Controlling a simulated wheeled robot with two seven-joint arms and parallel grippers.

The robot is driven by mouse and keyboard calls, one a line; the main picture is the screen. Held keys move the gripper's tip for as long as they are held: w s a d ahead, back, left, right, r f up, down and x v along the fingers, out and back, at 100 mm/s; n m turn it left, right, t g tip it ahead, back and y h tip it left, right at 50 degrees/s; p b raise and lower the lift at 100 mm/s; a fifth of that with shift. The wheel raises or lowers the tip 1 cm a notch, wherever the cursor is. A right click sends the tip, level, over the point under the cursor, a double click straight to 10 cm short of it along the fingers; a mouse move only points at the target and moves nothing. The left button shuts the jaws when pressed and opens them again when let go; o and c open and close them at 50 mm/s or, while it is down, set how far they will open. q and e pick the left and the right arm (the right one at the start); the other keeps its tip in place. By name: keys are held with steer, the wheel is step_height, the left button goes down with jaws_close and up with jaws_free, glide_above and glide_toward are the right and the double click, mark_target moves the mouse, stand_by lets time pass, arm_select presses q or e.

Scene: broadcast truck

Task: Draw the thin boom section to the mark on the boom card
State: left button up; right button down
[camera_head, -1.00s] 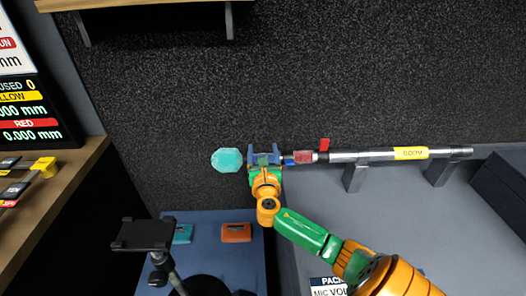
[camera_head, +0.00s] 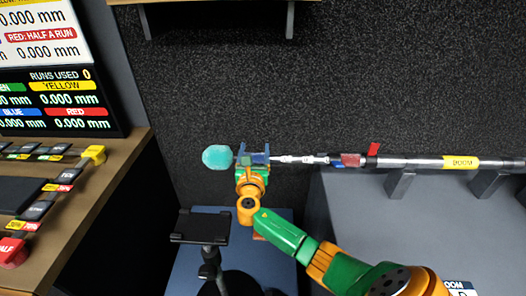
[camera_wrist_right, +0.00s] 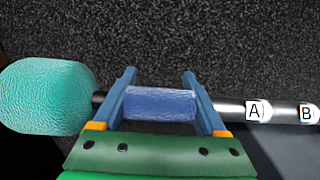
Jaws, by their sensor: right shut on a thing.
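The boom pole (camera_head: 415,163) lies across the head view on grey brackets, with a yellow label and a red collar (camera_head: 351,160). Its thin section (camera_head: 300,159) extends left from the collar, ending in a teal foam microphone head (camera_head: 217,158). My right gripper (camera_head: 253,157) is shut on the blue grip (camera_wrist_right: 160,104) just behind the foam head. In the wrist view, the silver tube right of the grip carries labels A (camera_wrist_right: 254,111) and B (camera_wrist_right: 306,113). A card (camera_head: 460,286) at the bottom right edge is cut off, its mark unreadable. My left gripper is out of view.
A black flat-topped stand (camera_head: 201,228) rises in front of my right forearm's left side. A desk with buttons (camera_head: 75,185) and a readout screen (camera_head: 60,100) is at left. A wooden shelf (camera_head: 215,2) is above. Dark wall space around the foam head is clear.

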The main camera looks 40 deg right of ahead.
steer(key=shift+w+a, duration=0.35)
steer(key=shift+a, duration=0.1)
steer(key=shift+c, duration=1)
jaws_free()
steer(key=shift+f, duration=0.1)
steer(key=s+r+p, duration=0.1)
steer(key=r, duration=0.1)
steer(key=s+a+r+p, duration=0.1)
steer(key=r, duration=0.2)
steer(key=s+a+r+p, duration=0.1)
steer(key=r+p, duration=0.1)
steer(key=r, duration=0.1)
steer(key=shift+s+r, duration=0.2)
steer(key=s+a+r+p, duration=0.1)
steer(key=s+a+r, duration=0.3)
steer(key=s, duration=0.4)
steer(key=shift+s+a+r, duration=0.2)
steer(key=shift+a+r, duration=0.1)
steer(key=shift+a, duration=0.4)
